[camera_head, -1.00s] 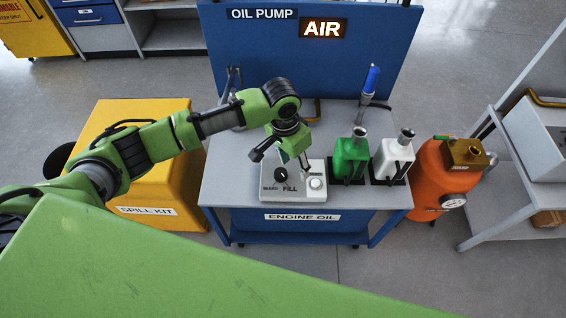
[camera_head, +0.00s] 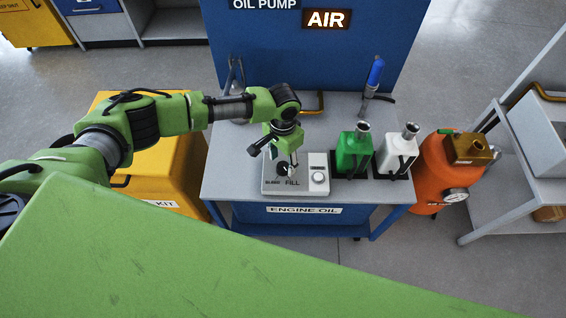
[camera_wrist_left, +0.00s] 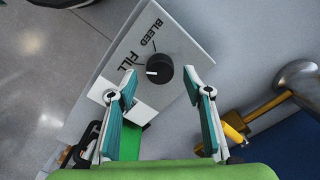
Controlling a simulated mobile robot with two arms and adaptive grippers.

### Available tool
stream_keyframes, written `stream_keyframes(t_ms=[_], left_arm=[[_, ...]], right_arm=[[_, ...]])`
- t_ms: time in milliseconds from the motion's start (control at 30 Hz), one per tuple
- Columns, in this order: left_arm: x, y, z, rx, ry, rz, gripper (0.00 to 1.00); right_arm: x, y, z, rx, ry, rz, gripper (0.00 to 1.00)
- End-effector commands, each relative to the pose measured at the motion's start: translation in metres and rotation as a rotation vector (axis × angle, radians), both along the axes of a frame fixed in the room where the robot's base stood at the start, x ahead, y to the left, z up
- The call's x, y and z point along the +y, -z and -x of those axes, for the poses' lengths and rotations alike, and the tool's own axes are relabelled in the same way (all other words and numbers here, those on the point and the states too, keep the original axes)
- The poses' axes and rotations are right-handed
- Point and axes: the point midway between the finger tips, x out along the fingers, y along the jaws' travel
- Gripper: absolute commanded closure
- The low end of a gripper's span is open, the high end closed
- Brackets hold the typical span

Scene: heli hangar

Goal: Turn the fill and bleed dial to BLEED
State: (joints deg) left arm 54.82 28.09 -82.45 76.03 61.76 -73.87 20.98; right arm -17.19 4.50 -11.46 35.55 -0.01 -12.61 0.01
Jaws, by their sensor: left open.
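The fill and bleed dial (camera_head: 282,168) is a black knob on a grey control box (camera_head: 270,187) on the bench. In the left wrist view the dial (camera_wrist_left: 161,66) has a white mark pointing toward the FILL lettering (camera_wrist_left: 129,61). The BLEED lettering (camera_wrist_left: 152,32) is beside it, with a short line near the knob. My left gripper (camera_head: 284,164) is above the box at the dial. In the wrist view its teal fingers (camera_wrist_left: 161,76) are spread on either side of the dial, with gaps showing. My right gripper is not in view.
Green (camera_head: 352,155) and white (camera_head: 396,155) jugs stand farther right on the bench (camera_head: 232,183). A blue-handled tool (camera_head: 374,76) stands behind. An orange tank (camera_head: 432,178) and yellow spill kit (camera_head: 185,170) flank the bench.

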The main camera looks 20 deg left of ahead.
Motion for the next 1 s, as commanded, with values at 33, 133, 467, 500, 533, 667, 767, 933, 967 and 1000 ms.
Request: stream_keyframes(t_ms=[33, 133, 467, 500, 533, 667, 767, 933, 967, 1000], left_arm=[[-0.001, 0.007, 0.0, 0.0, -0.001, 0.001, 0.54], [0.0, 0.016, 0.0, 0.001, -0.001, 0.0, 0.54], [0.0, 0.022, 0.0, 0.0, 0.0, 0.001, 0.54], [0.0, 0.021, 0.0, 0.0, 0.0, 0.001, 0.54], [0.0, 0.021, 0.0, 0.0, 0.0, 0.001, 0.59], [0.0, 0.021, 0.0, 0.0, 0.0, 0.001, 0.93], [0.0, 0.021, 0.0, 0.0, 0.0, 0.001, 0.93], [0.0, 0.021, 0.0, 0.0, 0.01, 0.001, 0.93], [0.0, 0.021, 0.0, 0.0, 0.015, 0.001, 0.93], [0.0, 0.021, 0.0, 0.0, 0.023, 0.001, 0.93]], right_arm=[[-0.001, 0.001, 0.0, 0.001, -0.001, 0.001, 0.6], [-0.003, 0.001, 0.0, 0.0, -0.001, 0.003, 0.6], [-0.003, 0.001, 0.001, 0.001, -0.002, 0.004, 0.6], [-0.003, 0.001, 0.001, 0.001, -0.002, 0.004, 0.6], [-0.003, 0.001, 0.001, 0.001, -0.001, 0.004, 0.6], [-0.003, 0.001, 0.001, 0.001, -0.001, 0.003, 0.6], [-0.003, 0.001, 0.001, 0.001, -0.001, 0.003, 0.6], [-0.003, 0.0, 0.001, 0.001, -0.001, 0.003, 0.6], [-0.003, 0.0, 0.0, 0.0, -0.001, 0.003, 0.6], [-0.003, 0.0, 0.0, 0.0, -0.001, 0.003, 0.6]])
